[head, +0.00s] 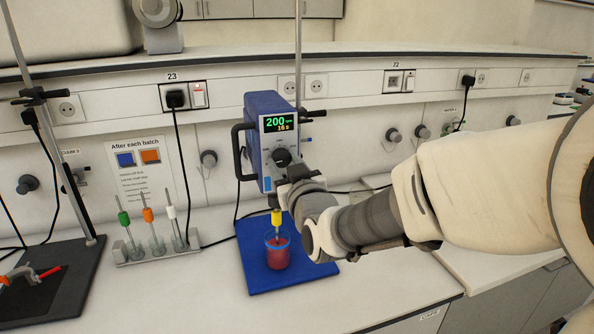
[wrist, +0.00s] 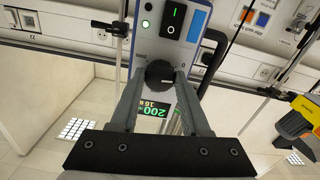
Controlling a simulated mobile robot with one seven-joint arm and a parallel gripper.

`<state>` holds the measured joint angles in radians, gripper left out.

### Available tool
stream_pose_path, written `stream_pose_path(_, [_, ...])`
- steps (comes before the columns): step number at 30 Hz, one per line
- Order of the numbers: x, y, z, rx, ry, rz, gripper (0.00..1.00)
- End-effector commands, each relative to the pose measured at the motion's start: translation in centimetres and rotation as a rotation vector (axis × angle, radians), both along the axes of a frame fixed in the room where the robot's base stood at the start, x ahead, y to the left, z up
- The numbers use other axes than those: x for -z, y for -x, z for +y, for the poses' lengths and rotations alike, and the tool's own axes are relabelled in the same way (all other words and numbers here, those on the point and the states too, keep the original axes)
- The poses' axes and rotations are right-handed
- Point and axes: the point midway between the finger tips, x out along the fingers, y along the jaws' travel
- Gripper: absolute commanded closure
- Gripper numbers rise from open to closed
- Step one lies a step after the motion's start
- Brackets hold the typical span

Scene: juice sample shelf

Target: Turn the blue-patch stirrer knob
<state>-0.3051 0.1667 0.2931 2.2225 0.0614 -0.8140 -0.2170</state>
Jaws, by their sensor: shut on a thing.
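The stirrer (head: 267,110) is a blue box on a rod with a pale front panel. Its green display (head: 279,122) reads 200 rpm and 16 s. A blue patch (wrist: 198,24) shows on the panel in the wrist view, which sees the stirrer upside down. The black round knob (wrist: 159,74) sits below the display; it also shows in the head view (head: 283,156). My gripper (wrist: 162,72) is shut on the knob, one finger on each side. Part of the knob and lower panel is hidden by my gripper in the head view.
A beaker of red juice (head: 277,255) stands on the blue base (head: 257,278) under a yellow chuck (head: 276,218). Left is a rack (head: 160,254) with green, orange and white stirrers. A sign with blue and orange squares (head: 139,166) is on the wall.

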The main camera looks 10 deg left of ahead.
Motion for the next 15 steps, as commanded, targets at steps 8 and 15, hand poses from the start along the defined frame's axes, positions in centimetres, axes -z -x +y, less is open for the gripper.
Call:
stream_pose_path(8, [0.52,0.00,0.00,0.000,0.162,-0.105,1.00])
stream_pose_path(15, [0.32,-0.02,-0.02,0.000,0.277,-0.173,1.00])
